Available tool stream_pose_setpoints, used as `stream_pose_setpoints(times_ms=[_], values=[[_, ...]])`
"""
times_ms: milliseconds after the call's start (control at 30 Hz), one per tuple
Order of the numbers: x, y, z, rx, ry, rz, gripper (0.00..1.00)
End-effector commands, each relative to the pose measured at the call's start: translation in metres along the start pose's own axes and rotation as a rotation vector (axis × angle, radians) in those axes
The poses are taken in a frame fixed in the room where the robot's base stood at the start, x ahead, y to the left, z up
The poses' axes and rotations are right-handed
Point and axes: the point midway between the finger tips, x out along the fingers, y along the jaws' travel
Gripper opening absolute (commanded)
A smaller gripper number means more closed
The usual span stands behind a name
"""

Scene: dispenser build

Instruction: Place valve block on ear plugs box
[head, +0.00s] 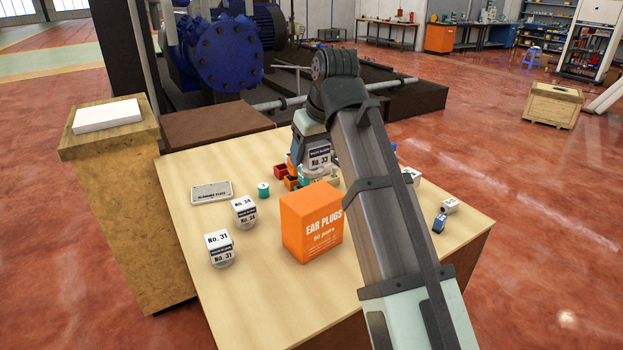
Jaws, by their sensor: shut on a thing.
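The orange ear plugs box (300,226) stands upright on the wooden table, in front of my gripper. My gripper (312,148) points down beyond the box and is shut on a white block (319,157) marked No. 33 with a dark label strip. This block looks like the valve block, but its strip is too small to read. The block appears above and behind the box's top, apart from it. My arm hides part of the table to the right of the box.
White blocks marked No. 31 (220,248) and No. 34 (244,211) stand left of the box. A teal spool (263,190) and a grey plate (211,192) lie behind them. Small coloured bins (291,182) sit behind the box. A blue-and-white part (439,222) lies at right. The front left table is clear.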

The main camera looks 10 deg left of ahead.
Motion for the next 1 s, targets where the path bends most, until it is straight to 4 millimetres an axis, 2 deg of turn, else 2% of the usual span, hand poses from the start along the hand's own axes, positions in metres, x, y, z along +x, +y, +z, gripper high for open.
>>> stream_pose_setpoints(times_ms=[100, 333, 600, 1000], values=[[0.017, 0.000, 0.009, 0.000, -0.001, 0.000, 0.09], [0.030, 0.000, 0.013, -0.001, 0.001, 0.000, 0.09], [0.057, 0.000, 0.024, -0.002, 0.000, 0.000, 0.09], [0.060, 0.000, 0.025, -0.002, 0.001, 0.000, 0.09]])
